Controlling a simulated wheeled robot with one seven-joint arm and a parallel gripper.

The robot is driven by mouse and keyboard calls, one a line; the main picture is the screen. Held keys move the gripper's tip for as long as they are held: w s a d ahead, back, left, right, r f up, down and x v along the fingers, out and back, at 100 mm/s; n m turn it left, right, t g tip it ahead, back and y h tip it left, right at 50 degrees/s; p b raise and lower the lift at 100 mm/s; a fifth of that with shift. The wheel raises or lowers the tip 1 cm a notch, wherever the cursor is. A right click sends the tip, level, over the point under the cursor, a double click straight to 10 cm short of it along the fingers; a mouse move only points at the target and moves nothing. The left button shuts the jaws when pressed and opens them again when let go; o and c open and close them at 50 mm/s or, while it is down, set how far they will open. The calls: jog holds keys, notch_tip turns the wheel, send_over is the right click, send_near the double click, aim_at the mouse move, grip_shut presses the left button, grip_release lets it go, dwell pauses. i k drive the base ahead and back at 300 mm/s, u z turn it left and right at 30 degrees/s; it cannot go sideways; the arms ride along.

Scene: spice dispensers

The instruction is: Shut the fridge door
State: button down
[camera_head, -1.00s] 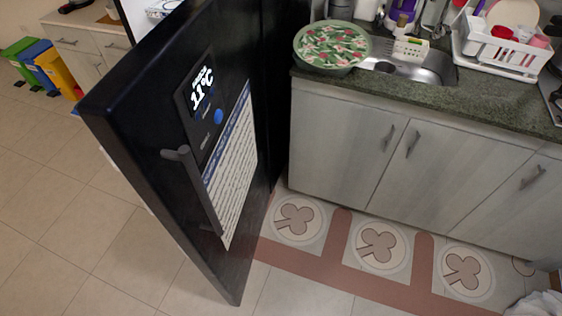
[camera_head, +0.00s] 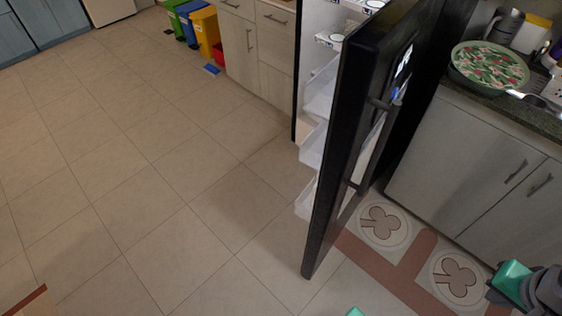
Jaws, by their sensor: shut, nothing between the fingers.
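The black fridge door (camera_head: 345,150) stands wide open in the middle of the view, seen nearly edge-on. Its dark handle (camera_head: 370,145) is on the outer face, turned to the right. White door shelves (camera_head: 315,145) show on its inner side. Part of the lit fridge interior (camera_head: 320,20) shows behind the door. Teal and grey parts of my arm (camera_head: 525,287) show at the lower right, apart from the door in the picture. I cannot make out my gripper's fingers.
Grey cabinets (camera_head: 470,160) with a dark counter stand to the right of the door. A flowered bowl (camera_head: 488,65) is on the counter. A patterned mat (camera_head: 400,260) lies before them. Coloured bins (camera_head: 190,22) stand at the back. The tiled floor (camera_head: 130,180) on the left is clear.

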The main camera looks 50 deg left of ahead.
aim_at(349, 104)
jog(key=u, duration=1.1)
jog(key=k, duration=1.2)
jog(key=u, duration=0.9)
jog(key=i, duration=1.45)
jog(key=z, duration=0.15)
